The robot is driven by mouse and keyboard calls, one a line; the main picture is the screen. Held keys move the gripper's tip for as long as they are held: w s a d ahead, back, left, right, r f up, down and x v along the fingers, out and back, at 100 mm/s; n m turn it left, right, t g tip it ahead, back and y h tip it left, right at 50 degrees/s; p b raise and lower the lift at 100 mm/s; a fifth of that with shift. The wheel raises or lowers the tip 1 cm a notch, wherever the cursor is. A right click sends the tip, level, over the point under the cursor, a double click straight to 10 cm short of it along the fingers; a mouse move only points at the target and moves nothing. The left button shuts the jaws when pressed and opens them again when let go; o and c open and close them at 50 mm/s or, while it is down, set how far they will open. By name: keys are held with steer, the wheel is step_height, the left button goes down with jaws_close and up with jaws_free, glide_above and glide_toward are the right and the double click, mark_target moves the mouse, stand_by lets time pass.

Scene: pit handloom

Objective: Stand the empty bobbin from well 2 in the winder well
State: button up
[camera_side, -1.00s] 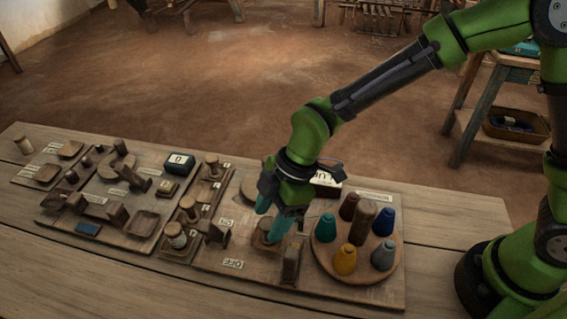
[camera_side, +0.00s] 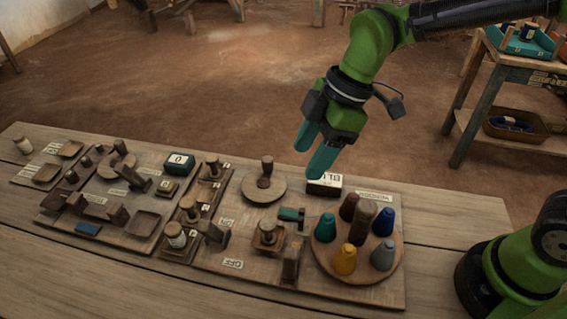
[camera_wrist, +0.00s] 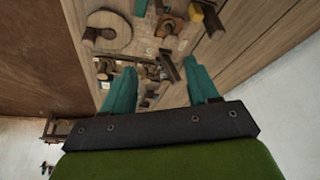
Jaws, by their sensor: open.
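A bare brown bobbin (camera_side: 267,231) stands upright in a small square well (camera_side: 262,247) on the right-hand board, which looks like the winder well. My gripper (camera_side: 313,160) is open and empty, raised above and behind that board. Its teal fingers are apart in the wrist view (camera_wrist: 163,75). I cannot read which rack well is number 2.
A round wooden disc with a knob (camera_side: 264,187) lies behind the winder well. A round stand (camera_side: 325,257) carries several coloured cones. A counter box (camera_side: 179,163) is at left.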

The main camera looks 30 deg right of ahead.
steer(key=s+d+r+m+t, duration=0.1)
steer(key=s+d+m+t, duration=0.1)
steer(key=d+m, duration=0.4)
steer(key=s+d+r+m+t+h, duration=0.1)
steer(key=s+d+r+m+t, duration=0.1)
steer(key=s+d+m, duration=0.2)
steer(key=s+d+r+m+t+h, duration=0.1)
steer(key=s+d+r+m, duration=0.1)
steer(key=d+m, duration=0.6)
steer(key=shift+s+d+t, duration=0.4)
steer(key=shift+s+d, duration=0.05)
steer(key=shift+d, duration=0.35)
